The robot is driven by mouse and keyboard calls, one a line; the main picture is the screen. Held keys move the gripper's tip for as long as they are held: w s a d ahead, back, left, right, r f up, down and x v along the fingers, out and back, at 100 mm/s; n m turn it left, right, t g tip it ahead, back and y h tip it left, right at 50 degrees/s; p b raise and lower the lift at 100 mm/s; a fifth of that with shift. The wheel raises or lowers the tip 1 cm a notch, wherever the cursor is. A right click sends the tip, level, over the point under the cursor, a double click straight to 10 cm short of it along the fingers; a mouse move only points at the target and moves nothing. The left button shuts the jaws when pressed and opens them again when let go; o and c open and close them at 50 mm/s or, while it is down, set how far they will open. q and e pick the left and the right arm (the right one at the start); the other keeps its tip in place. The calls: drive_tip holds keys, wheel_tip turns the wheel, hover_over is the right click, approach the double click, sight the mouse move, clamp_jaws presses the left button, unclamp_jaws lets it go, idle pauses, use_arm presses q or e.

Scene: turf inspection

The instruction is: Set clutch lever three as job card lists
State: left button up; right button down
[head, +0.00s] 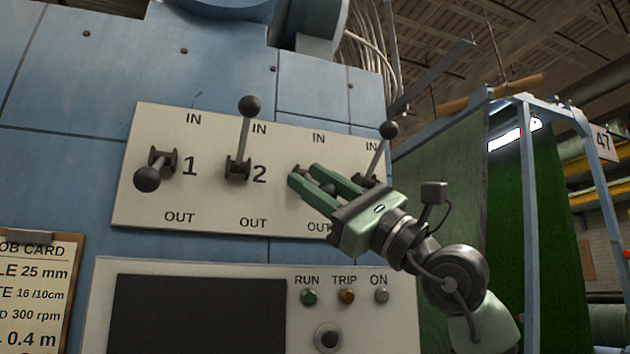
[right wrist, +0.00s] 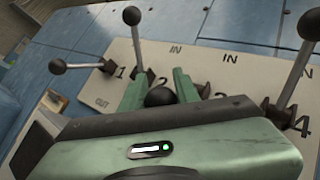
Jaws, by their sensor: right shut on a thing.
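A pale panel (head: 220,205) on the blue machine carries levers with black knobs between IN and OUT marks. Lever three's dark knob (head: 328,188) shows between the fingers of my right gripper (head: 305,175), which is shut on it. The knob also shows in the right wrist view (right wrist: 160,97). The fingers hide much of lever three and its number, so its exact angle is hard to tell. The job card (head: 38,290) at lower left is cut off; 25 mm, 16 /10cm, 300 rpm and 0.4 m are readable, but no clutch line shows. My left gripper is out of view.
Lever one (head: 148,178) points down toward OUT. Lever two (head: 248,108) and lever four (head: 388,130) point up toward IN, lever four close beside my right gripper. Below are a dark screen (head: 200,315) and RUN, TRIP and ON lamps. Green turf (head: 540,200) hangs at right.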

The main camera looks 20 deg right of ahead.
drive_tip(key=shift+w+a+f, duration=0.15)
drive_tip(key=shift+w+f, duration=0.15)
drive_tip(key=shift+f, duration=0.15)
drive_tip(key=c, duration=1.1)
unclamp_jaws()
drive_tip(key=shift+h, duration=0.3)
drive_tip(key=shift+o, duration=0.2)
drive_tip(key=shift+r, duration=0.1)
drive_tip(key=b+v, duration=0.3)
drive_tip(key=v, duration=0.4)
drive_tip(key=shift+d+f, duration=0.25)
drive_tip(key=shift+f, duration=0.05)
drive_tip(key=shift+s, duration=0.1)
